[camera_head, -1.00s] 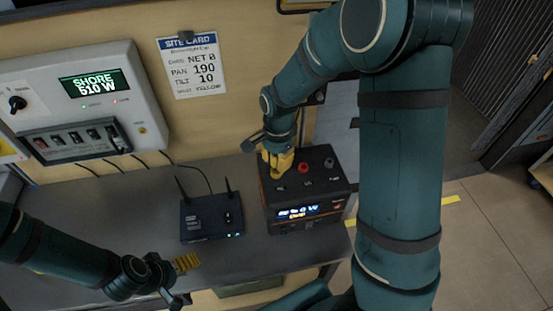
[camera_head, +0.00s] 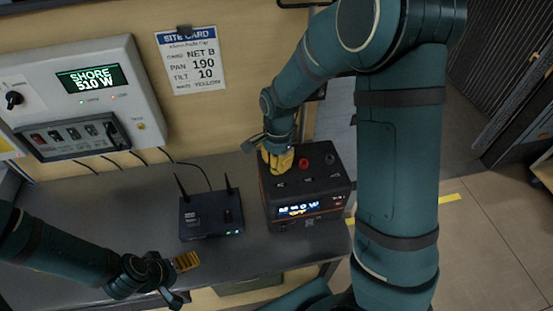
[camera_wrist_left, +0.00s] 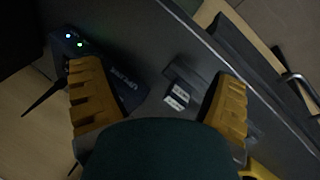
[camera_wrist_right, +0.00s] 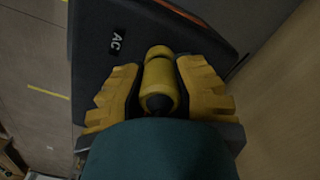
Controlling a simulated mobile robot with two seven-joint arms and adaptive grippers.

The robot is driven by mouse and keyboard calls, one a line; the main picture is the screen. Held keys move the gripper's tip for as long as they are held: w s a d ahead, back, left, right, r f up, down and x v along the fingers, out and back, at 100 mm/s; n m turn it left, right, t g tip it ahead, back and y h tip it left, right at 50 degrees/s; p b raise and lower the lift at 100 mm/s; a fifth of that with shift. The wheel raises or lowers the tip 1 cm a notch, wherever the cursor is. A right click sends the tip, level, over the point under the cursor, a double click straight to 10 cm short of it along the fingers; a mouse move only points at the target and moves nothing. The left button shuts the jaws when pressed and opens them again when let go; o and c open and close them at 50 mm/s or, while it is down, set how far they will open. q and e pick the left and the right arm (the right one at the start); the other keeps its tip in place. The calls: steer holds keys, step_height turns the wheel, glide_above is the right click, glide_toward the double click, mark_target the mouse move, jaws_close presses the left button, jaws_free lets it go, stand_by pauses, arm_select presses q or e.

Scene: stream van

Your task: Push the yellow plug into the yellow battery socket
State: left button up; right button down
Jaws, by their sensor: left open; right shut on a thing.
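The battery (camera_head: 308,206) is a black box with orange trim and a lit front display, standing on the grey counter. My right gripper (camera_head: 279,160) is over its top left part, low against the top. In the right wrist view that gripper (camera_wrist_right: 157,95) is shut on the yellow plug (camera_wrist_right: 158,82), a yellow cylinder with a dark end, in front of the battery top marked AC. A rounded yellow piece (camera_wrist_right: 158,52) shows just beyond the plug; I cannot tell whether it is the socket. My left gripper (camera_head: 187,262) is open and empty above the counter's front.
A red socket (camera_head: 304,163) and a dark one (camera_head: 329,159) sit on the battery top. A black router (camera_head: 211,215) with antennas stands left of the battery. A wall power panel (camera_head: 85,95) and site card (camera_head: 191,60) are behind. Counter (camera_head: 150,185) is clear behind the router.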

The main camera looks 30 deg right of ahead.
arm_select(q)
steer(key=shift+f, duration=0.3)
arm_select(e)
steer(key=shift+f, duration=0.5)
steer(key=c, duration=0.8)
jaws_free()
steer(key=shift+r, duration=0.1)
steer(key=r, duration=1.2)
steer(key=shift+w+d, duration=0.1)
steer(key=shift+d, duration=0.15)
arm_select(q)
steer(key=shift+f, duration=0.1)
